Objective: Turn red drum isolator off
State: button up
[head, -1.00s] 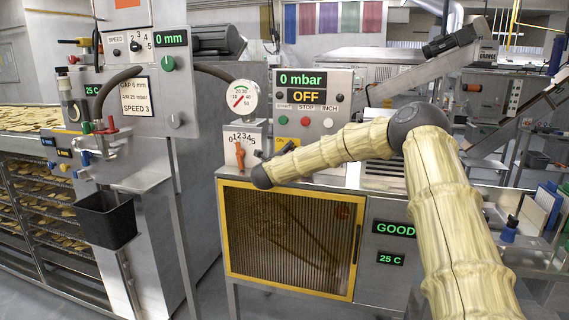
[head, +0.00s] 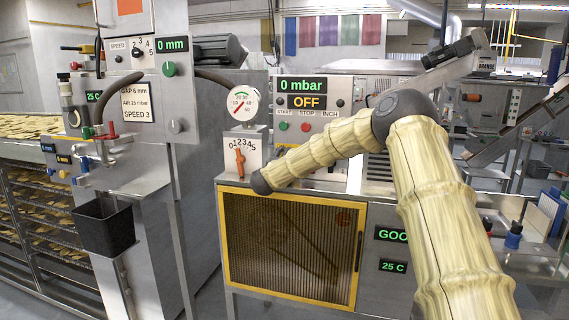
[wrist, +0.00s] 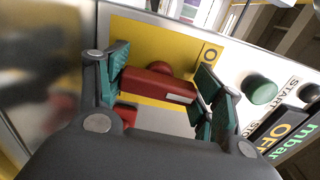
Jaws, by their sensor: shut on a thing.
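The red drum isolator handle (wrist: 155,84) shows in the wrist view, a red bar on a yellow plate (wrist: 133,40). A black O mark (wrist: 210,54) is on the plate, up and right of the handle. My gripper (wrist: 163,77) has its green-padded fingers at the two ends of the handle and is shut on it. A pale strip shows near the handle's right end. In the head view my arm hides the handle and the fingers.
In the wrist view a green button (wrist: 259,89) is close right of the fingers. In the head view an orange lever (head: 240,161) on a 0–5 scale stands left of my arm. The display reads OFF (head: 306,102) and 0 mbar.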

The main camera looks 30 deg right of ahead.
jog(key=shift+f+n, duration=0.1)
jog(key=shift+n, duration=0.2)
jog(key=o, duration=1)
jog(key=shift+a, duration=0.1)
jog(key=v, duration=1.1)
jog(key=shift+s+a, duration=0.25)
jog(key=shift+s, duration=0.1)
